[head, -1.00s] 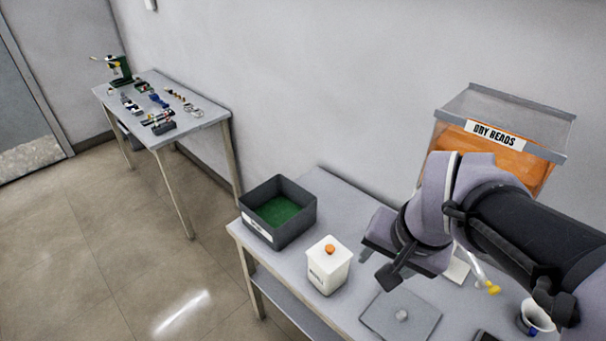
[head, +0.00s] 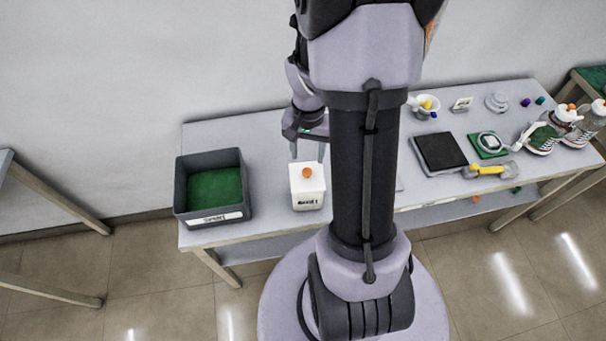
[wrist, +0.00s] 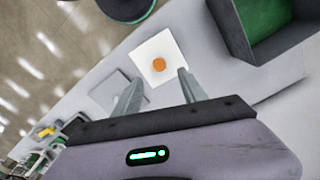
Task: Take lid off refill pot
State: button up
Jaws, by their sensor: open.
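The refill pot (head: 307,194) is a white, square-sided pot with a dark printed label. It stands upright on the grey table, and its white lid (head: 297,175) with an orange knob is on top. In the wrist view the lid (wrist: 148,49) and its orange knob show from above, just beyond the fingertips. My gripper (wrist: 157,82) is open and empty, its two fingers apart and pointing towards the pot. In the head view my gripper (head: 308,155) is just behind the pot. I cannot tell whether a finger touches it.
A dark bin (head: 245,178) with a green bottom stands left of the pot. To the right lie a black pad (head: 440,152), a white cup (head: 423,107), a yellow-handled tool (head: 488,170) and shoe-like items. My arm hides the table's middle.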

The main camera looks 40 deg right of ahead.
aim_at(307, 170)
notch_tip(307, 170, down, 8)
jog(key=shift+r+b, duration=0.2)
jog(key=shift+b, duration=0.9)
jog(key=shift+r, duration=0.1)
grip_shut()
